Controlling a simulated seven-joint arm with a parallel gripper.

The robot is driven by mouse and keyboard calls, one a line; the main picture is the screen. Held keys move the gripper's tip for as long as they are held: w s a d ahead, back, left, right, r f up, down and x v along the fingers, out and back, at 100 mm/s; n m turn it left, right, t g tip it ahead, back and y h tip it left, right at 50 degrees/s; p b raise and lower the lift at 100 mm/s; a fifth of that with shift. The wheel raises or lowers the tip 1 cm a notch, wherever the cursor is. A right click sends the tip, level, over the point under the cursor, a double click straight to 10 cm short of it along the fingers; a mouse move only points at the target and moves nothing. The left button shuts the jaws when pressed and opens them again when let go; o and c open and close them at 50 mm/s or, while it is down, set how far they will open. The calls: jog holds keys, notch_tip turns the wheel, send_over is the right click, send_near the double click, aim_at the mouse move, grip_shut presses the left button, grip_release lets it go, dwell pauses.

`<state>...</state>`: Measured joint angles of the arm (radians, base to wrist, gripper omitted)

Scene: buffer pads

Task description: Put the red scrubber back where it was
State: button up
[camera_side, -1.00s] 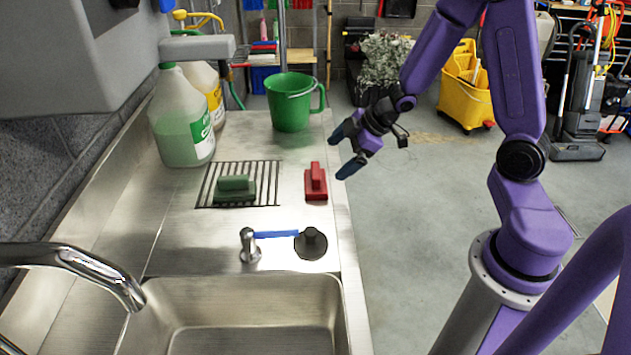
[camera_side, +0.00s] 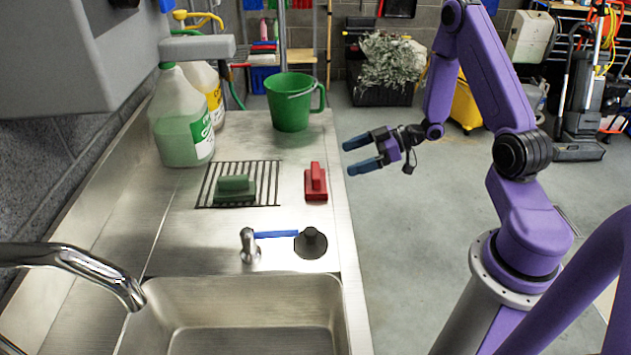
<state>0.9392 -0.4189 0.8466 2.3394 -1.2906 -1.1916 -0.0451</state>
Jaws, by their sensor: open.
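The red scrubber (camera_side: 316,184) sits upright on the steel counter, handle up, right of the drain rack and close to the counter's right edge. A green scrubber (camera_side: 235,189) rests on the dark-barred rack (camera_side: 268,181). My gripper (camera_side: 347,158) is open and empty. Its blue fingers point left, in the air just off the counter's right edge, up and right of the red scrubber and apart from it.
A green bucket (camera_side: 291,104) stands at the counter's back. Jugs (camera_side: 182,126) stand at the left.

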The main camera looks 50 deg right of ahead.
aim_at(309, 181)
jog(key=x, duration=0.7)
jog(key=shift+w+a+f, duration=0.15)
jog(key=shift+w+a, duration=0.05)
jog(key=shift+x, duration=2.7)
jog(key=shift+s+a, duration=0.1)
jog(key=shift+s, duration=0.05)
jog(key=c, duration=1)
jog(key=shift+o, duration=0.2)
